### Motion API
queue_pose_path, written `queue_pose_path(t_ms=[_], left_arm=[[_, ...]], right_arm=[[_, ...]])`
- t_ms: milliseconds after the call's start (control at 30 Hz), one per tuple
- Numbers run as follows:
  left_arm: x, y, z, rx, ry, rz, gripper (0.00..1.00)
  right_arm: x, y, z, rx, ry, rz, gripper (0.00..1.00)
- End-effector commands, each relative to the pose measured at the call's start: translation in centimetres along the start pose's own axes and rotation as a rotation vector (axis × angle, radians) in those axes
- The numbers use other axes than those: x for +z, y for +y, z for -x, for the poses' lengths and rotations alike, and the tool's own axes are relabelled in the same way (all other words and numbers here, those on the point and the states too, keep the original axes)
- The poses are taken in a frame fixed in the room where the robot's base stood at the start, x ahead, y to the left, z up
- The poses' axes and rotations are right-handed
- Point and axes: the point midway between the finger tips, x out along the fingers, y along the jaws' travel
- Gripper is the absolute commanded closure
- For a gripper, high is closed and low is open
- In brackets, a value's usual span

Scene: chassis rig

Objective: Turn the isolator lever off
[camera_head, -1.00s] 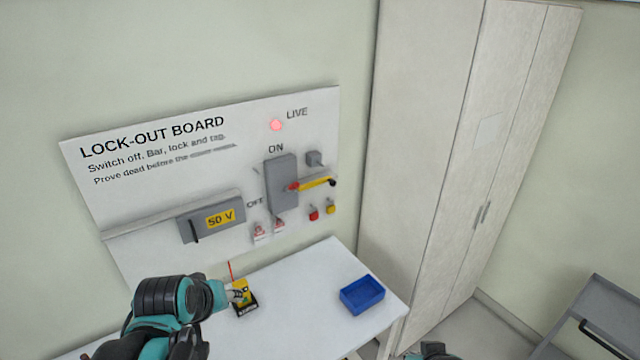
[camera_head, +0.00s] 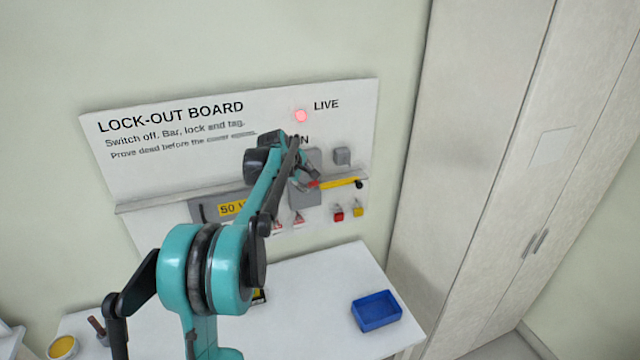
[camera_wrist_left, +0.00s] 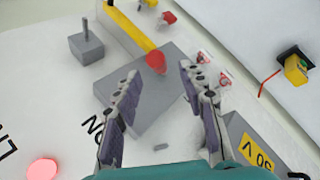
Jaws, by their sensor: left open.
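The red end (camera_wrist_left: 156,62) and the yellow bar (camera_wrist_left: 128,30) also show in the left wrist view. My left gripper (camera_head: 308,180) is in front of the box, beside the red end. In the wrist view its two fingers (camera_wrist_left: 159,72) are open and apart, with the red end just beyond the gap between the tips. I cannot tell whether they touch it. My right gripper is not in view.
The red lamp (camera_head: 301,116) by "LIVE" is lit. A grey block (camera_head: 342,156), red and yellow padlocks (camera_head: 338,215) and a 50 V unit (camera_wrist_left: 250,145) surround the isolator. Below, the white table holds a blue tray (camera_head: 377,311). A tall cabinet (camera_head: 470,150) stands right.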

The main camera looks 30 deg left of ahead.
Motion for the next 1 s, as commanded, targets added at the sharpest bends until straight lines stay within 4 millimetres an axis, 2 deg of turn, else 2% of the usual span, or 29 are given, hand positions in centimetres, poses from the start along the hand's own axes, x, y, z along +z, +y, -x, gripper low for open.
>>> queue_pose_path(t_ms=[100, 300, 633, 667, 800, 1000], left_arm=[[0.1, 0.1, -2.1, 0.000, -0.001, -0.004, 0.59], [0.1, 0.1, -4.5, 0.000, -0.001, -0.004, 0.59], [0.1, 0.0, -5.1, 0.000, -0.001, -0.004, 0.59], [0.1, 0.0, -5.1, 0.000, -0.001, -0.004, 0.62], [0.1, 0.0, -5.0, 0.000, -0.001, -0.004, 0.99], [0.1, 0.0, -5.0, 0.001, 0.000, -0.005, 1.00]], right_arm=[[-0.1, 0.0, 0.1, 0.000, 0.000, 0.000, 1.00], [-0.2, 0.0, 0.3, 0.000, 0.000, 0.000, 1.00], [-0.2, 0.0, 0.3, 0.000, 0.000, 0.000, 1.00], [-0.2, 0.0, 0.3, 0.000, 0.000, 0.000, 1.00], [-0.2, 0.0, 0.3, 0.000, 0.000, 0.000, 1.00], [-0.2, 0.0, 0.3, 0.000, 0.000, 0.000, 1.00]])
